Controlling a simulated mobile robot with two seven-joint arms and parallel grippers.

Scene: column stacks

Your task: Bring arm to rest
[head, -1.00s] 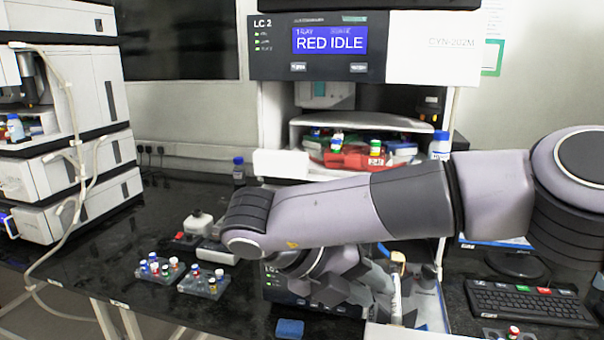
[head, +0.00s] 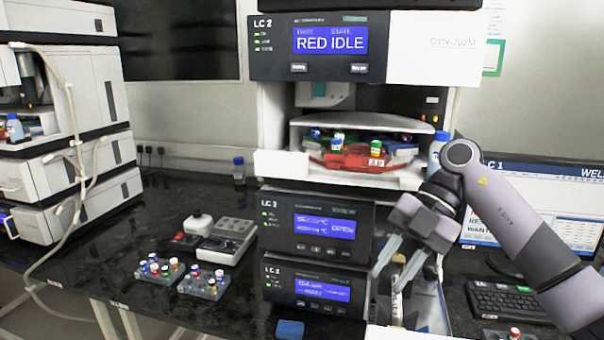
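My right gripper (head: 393,263) hangs at the right of the LC 2 stack (head: 316,240), its pale fingers pointing down and left. The fingers are spread apart with nothing seen between them, in front of the stack's right side. My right arm comes in from the right edge, in front of the monitor (head: 540,200) and keyboard (head: 515,300). My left gripper is not in the head view.
The stack's open bay holds a red tray (head: 352,161) with capped vials. Two vial racks (head: 160,268) (head: 204,284), a grey device (head: 228,241) and a blue block (head: 290,328) lie on the black bench. A blue-capped bottle (head: 239,172) stands behind.

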